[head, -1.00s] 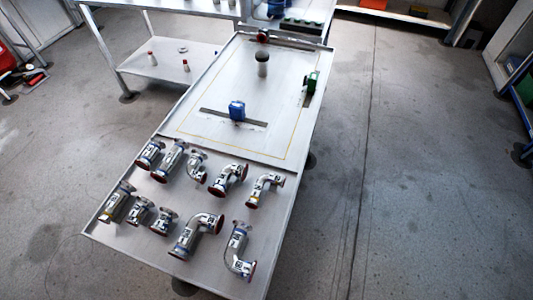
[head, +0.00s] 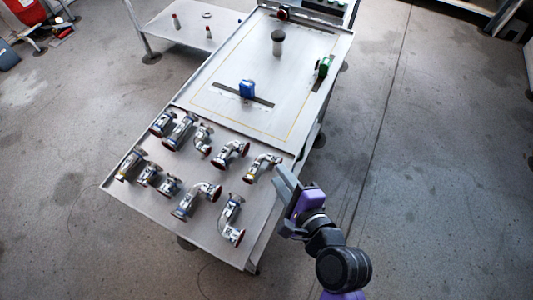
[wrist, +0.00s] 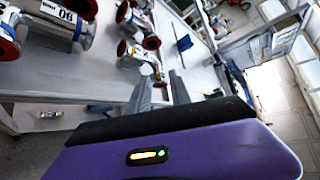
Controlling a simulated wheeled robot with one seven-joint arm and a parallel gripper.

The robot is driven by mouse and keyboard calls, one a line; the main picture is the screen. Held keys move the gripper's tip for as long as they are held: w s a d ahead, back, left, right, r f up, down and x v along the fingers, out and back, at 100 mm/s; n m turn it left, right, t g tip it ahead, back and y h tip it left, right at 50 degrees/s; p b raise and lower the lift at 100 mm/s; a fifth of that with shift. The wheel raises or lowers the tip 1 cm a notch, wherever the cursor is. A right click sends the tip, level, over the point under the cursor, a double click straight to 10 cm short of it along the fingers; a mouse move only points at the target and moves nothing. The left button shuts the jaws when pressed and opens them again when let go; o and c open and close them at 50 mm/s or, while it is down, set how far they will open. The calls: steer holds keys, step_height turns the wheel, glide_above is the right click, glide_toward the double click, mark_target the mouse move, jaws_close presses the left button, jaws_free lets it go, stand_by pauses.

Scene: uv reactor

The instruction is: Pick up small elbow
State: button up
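Several shiny metal pipe fittings with dark red end faces lie in two rows on the near end of the steel table. Bent ones include a short elbow (head: 203,138) in the back row, larger bends (head: 232,152) and (head: 262,166), and front-row bends (head: 197,199) and (head: 231,222). I cannot tell for certain which is the small elbow. My gripper (head: 284,183) is at the table's right edge, beside the right-hand fittings and touching none that I can see. In the wrist view its two grey fingers (wrist: 162,90) stand apart with nothing between them.
The steel table (head: 215,235) has a raised rim. Its far part holds a blue block (head: 247,88), a dark-topped post (head: 278,42) and a green part (head: 323,67). A side shelf (head: 190,33) stands at the back left. Floor to the right is clear.

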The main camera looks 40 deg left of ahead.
mark_target(271, 161)
steer(key=shift+w+a+f, duration=0.2)
steer(key=shift+a+f, duration=0.15)
steer(key=shift+f, duration=0.1)
steer(key=shift+w+a+f, duration=0.2)
steer(key=shift+a+f, duration=0.15)
steer(key=shift+f, duration=0.1)
steer(key=shift+w+p+x, duration=0.2)
steer(key=shift+p+x, duration=0.15)
steer(key=shift+x, duration=2.4)
steer(key=shift+d, duration=0.15)
jaws_close()
